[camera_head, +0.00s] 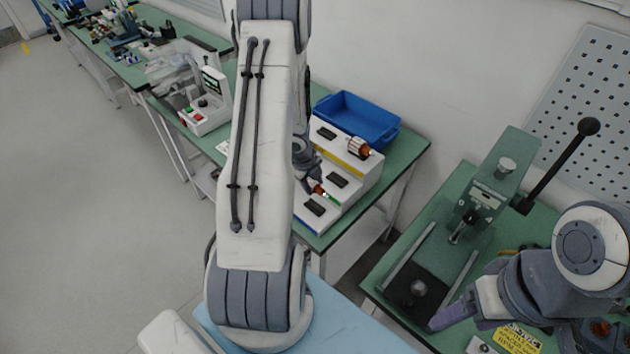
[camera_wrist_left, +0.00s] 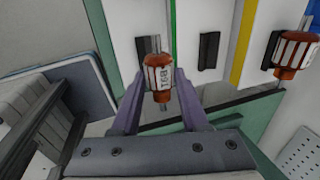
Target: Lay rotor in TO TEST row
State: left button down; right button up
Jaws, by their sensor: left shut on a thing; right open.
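My left gripper (camera_wrist_left: 163,92) is shut on a rotor (camera_wrist_left: 159,76), a copper and white cylinder with a metal shaft and dark marking. In the head view this rotor (camera_head: 319,190) shows at the tip of my left arm, over the lower steps of the white stepped rack (camera_head: 372,176), by the green stripe. In the wrist view it lies in front of a black cradle (camera_wrist_left: 141,47); I cannot tell whether they touch. A second rotor (camera_head: 359,147) rests on the top step, also in the wrist view (camera_wrist_left: 296,50). My right gripper (camera_head: 456,311) is open, partly hidden, by the press.
A blue bin (camera_head: 386,127) stands behind the rack on the green table (camera_head: 413,149). A green lever press (camera_head: 490,190) stands on the right table. A white test box (camera_head: 206,108) stands left. My left arm hides part of the rack.

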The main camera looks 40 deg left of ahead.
pick_arm(q)
jog(key=b, duration=0.6)
send_over(315, 207)
jog(key=shift+s+f, duration=0.2)
jog(key=shift+f, duration=1.35)
jog(key=shift+s+f, duration=0.15)
jog(key=shift+f, duration=1.4)
jog(key=shift+r, duration=0.3)
jog(key=shift+f, duration=0.25)
jog(key=shift+f+b, duration=0.75)
jog(key=shift+f, duration=0.1)
jog(key=shift+f, duration=0.25)
